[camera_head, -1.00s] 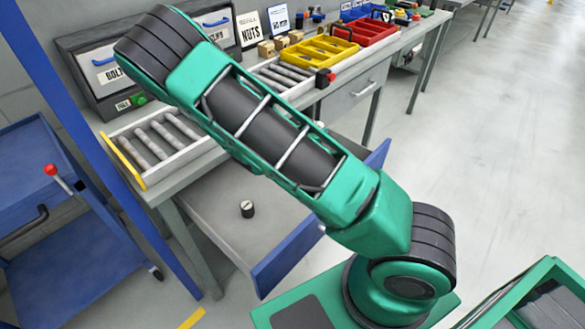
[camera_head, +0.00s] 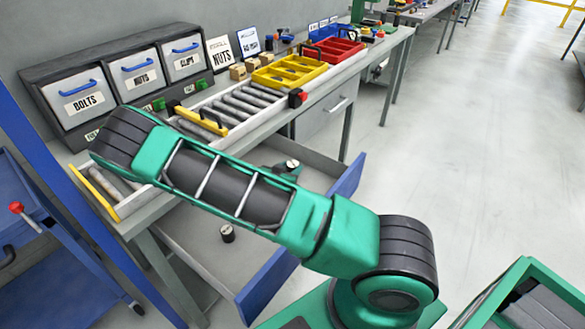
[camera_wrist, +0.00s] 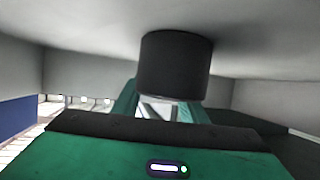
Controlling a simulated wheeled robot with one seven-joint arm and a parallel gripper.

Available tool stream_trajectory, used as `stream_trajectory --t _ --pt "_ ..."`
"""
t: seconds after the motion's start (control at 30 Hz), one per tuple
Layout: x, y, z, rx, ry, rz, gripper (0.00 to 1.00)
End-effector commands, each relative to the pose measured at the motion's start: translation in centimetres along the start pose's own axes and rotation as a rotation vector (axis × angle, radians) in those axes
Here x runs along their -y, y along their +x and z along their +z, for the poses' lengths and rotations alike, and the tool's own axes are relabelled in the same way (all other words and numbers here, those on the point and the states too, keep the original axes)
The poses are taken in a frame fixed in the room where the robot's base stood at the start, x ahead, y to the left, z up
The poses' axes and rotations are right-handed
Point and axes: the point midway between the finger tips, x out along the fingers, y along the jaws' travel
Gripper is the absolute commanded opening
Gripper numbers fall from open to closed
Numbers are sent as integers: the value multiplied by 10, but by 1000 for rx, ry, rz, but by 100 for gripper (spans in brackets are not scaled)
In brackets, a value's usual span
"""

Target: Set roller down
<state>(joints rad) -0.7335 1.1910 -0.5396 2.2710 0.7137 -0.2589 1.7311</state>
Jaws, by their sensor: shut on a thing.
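A black roller (camera_wrist: 175,68) stands between the fingers of my gripper (camera_wrist: 170,108) in the wrist view, which looks upside down. My gripper is shut on it. The roller's end is at or very close to the pale drawer floor (camera_wrist: 80,22); I cannot tell whether it touches. In the head view a light-topped piece, likely this roller (camera_head: 291,164), shows beside a bit of green gripper, behind my arm. A second black roller (camera_head: 227,233) stands upright in the open grey drawer with a blue front (camera_head: 268,291). My arm hides much of the drawer.
The bench above the drawer carries a roller track with a yellow gate (camera_head: 201,122), a yellow tray (camera_head: 290,71), a red tray (camera_head: 332,50) and labelled bins (camera_head: 83,92). A blue cart (camera_head: 60,265) stands at left. The floor (camera_head: 460,130) at right is clear.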

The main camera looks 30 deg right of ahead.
Motion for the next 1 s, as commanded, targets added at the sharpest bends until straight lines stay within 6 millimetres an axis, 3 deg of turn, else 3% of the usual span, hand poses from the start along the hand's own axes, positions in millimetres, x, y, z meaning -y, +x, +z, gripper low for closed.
stream_trajectory --t 0.23,0.27,0.33,0.7,0.87,1.0 --pt "0 1 1 -1 0 1 10" --pt "0 1 2 0 0 0 43" --pt "0 1 1 0 0 0 57" --pt "0 -2 -1 0 0 0 57" --pt "1 -22 -1 0 -1 -1 57" --pt "1 -50 0 2 0 -2 57"
